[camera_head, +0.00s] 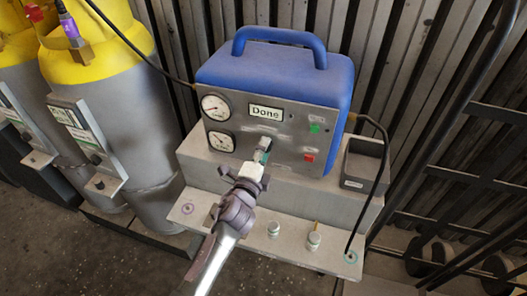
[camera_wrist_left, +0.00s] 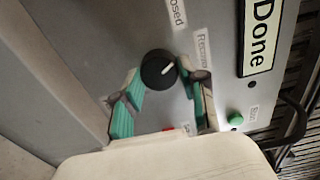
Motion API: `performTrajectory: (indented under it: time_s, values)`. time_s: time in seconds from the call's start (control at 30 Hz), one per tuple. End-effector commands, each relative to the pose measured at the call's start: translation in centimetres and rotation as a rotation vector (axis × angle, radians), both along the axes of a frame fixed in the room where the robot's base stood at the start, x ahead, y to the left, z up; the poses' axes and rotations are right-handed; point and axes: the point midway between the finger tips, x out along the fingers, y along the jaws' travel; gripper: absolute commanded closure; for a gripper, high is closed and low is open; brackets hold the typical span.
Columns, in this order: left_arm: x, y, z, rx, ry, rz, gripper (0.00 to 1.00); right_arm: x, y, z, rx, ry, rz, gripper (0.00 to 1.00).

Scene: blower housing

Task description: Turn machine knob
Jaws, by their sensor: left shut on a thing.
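The blue machine (camera_head: 275,75) has a grey front panel with a display reading "Done" (camera_head: 265,111). The black round knob (camera_wrist_left: 158,72) shows in the left wrist view; its white mark points up and right, toward a label that seems to start with "Recov". My left gripper (camera_head: 262,152) reaches the panel below the display and hides the knob in the head view. In the left wrist view its green-padded fingers (camera_wrist_left: 159,78) are on both sides of the knob, shut on it. My right gripper is not in view.
Two gauges (camera_head: 216,107) are left of the display. A green button (camera_head: 315,128) and a red button (camera_head: 308,158) are on the panel's right. Grey-yellow cylinders (camera_head: 125,110) stand at left. A dark open box (camera_head: 362,165) and a black hose (camera_head: 384,165) are at right.

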Motion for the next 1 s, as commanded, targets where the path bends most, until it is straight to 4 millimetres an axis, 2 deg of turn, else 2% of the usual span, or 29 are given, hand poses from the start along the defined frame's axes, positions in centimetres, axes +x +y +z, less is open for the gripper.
performTrajectory:
  time_s: [0.5,1.0]
  values:
    - [-0.02,0.03,-0.03,-0.4,0.133,0.002,0.93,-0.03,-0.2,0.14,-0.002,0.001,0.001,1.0]
    - [-0.03,0.04,-0.08,-0.534,0.178,0.002,0.93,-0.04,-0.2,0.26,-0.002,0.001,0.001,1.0]
